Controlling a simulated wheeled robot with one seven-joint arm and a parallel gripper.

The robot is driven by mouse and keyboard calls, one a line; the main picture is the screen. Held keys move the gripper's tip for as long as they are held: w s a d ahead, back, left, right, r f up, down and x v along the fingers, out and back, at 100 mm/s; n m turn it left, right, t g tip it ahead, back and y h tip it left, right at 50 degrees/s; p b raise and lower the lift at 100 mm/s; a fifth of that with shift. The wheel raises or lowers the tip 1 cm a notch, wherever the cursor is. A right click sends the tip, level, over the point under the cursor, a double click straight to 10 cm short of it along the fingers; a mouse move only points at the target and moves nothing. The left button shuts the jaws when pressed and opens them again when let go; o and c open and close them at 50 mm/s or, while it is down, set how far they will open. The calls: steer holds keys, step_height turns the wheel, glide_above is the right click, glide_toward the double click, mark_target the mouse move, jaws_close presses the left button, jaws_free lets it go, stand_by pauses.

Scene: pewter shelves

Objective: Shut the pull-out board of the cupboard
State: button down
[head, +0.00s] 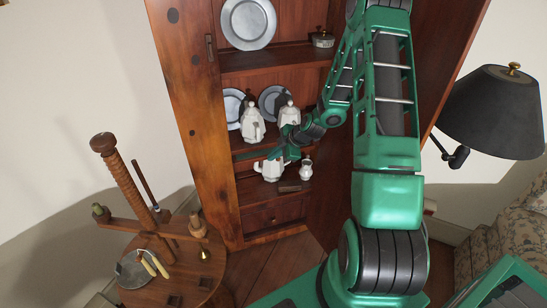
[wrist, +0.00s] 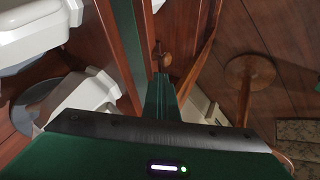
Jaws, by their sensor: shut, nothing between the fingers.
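The wooden cupboard (head: 187,100) stands open-fronted with shelves. A low wooden board (head: 250,192), which looks like the pull-out board, lies above the small drawer (head: 273,215). A white pot, a small white jug and a brown block stand at its level. How far it sticks out is hard to tell. My gripper (head: 275,156) is at the cupboard front, just above the white pot. In the wrist view my gripper (wrist: 160,95) has its fingers together and empty, below a small wooden knob (wrist: 165,60). Contact with the knob cannot be told.
White pots (head: 252,125) and pewter plates (head: 248,22) stand on the shelves above. A round wooden stand (head: 175,285) with a screw post is at the left. A black lamp (head: 492,112) and a patterned armchair (head: 515,215) are at the right.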

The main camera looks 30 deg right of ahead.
steer(key=s+d+r, duration=0.2)
steer(key=s+r, duration=0.5)
steer(key=s, duration=0.1)
steer(key=shift+s+r, duration=0.2)
steer(key=shift+s, duration=0.2)
steer(key=c, duration=1.7)
jaws_free()
steer(key=shift+s+r, duration=0.15)
steer(key=shift+r, duration=0.1)
steer(key=shift+o, duration=0.2)
steer(key=w+f+m+g+h, duration=0.1)
steer(key=w+f+m, duration=0.7)
steer(key=m, duration=0.9)
steer(key=shift+d+f+g, duration=0.3)
steer(key=shift+d, duration=0.15)
steer(key=shift+c, duration=0.3)
jaws_close()
steer(key=shift+w, duration=0.1)
